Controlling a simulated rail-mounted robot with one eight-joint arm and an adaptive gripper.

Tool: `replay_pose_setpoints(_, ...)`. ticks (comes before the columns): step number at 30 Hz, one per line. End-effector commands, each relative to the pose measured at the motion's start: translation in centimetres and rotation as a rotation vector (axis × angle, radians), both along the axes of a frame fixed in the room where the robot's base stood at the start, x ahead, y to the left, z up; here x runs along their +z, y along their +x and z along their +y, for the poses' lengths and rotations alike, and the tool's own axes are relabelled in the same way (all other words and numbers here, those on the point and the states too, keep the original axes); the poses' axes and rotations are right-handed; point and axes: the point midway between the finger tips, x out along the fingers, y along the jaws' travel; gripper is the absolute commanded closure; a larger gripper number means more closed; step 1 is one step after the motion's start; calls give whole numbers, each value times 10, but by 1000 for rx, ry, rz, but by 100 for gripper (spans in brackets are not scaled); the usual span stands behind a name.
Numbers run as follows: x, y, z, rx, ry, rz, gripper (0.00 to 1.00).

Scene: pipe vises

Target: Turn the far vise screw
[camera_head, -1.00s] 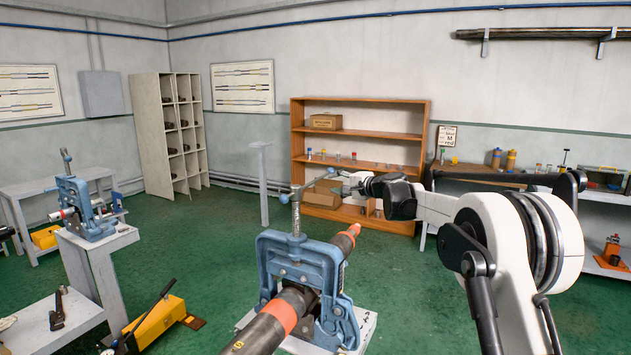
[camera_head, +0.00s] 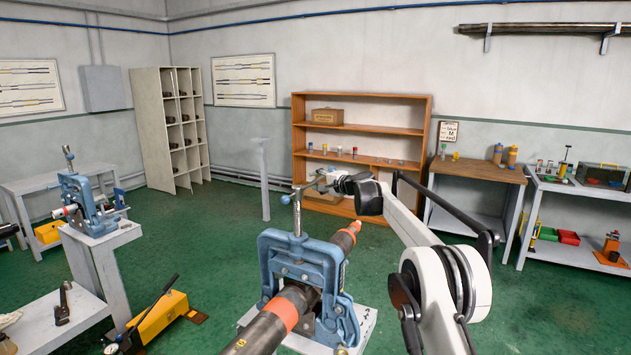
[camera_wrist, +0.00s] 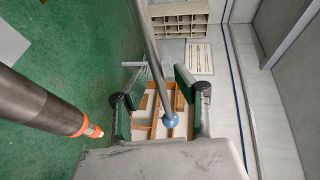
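A blue pipe vise (camera_head: 296,262) stands on a pale stand in the middle of the head view, with a dark pipe (camera_head: 262,328) through it. Its upright screw (camera_head: 297,215) carries a thin cross handle (camera_head: 304,190) with a blue ball at the left end. My gripper (camera_head: 322,180) is at the handle's right end. In the wrist view the handle bar (camera_wrist: 150,45) runs down to a blue ball (camera_wrist: 170,119) lying between the fingers of my gripper (camera_wrist: 157,97). The fingers are apart, with gaps beside the bar; I see no clear contact.
A second blue vise (camera_head: 85,205) stands on a stand at the left. The pipe's orange end (camera_head: 347,236) sticks out behind the middle vise and shows left of my gripper in the wrist view (camera_wrist: 85,127). A yellow pump (camera_head: 160,317) lies on the floor. Brown shelves (camera_head: 362,128) stand behind.

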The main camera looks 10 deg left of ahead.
Motion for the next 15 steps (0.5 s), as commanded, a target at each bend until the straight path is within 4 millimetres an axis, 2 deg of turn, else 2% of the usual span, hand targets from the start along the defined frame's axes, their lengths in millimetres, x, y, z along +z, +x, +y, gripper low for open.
replay_pose_setpoints(14,-1,4,5,0,-1,-1,70)
replay_pose_setpoints(15,-1,4,5,0,-1,-1,73)
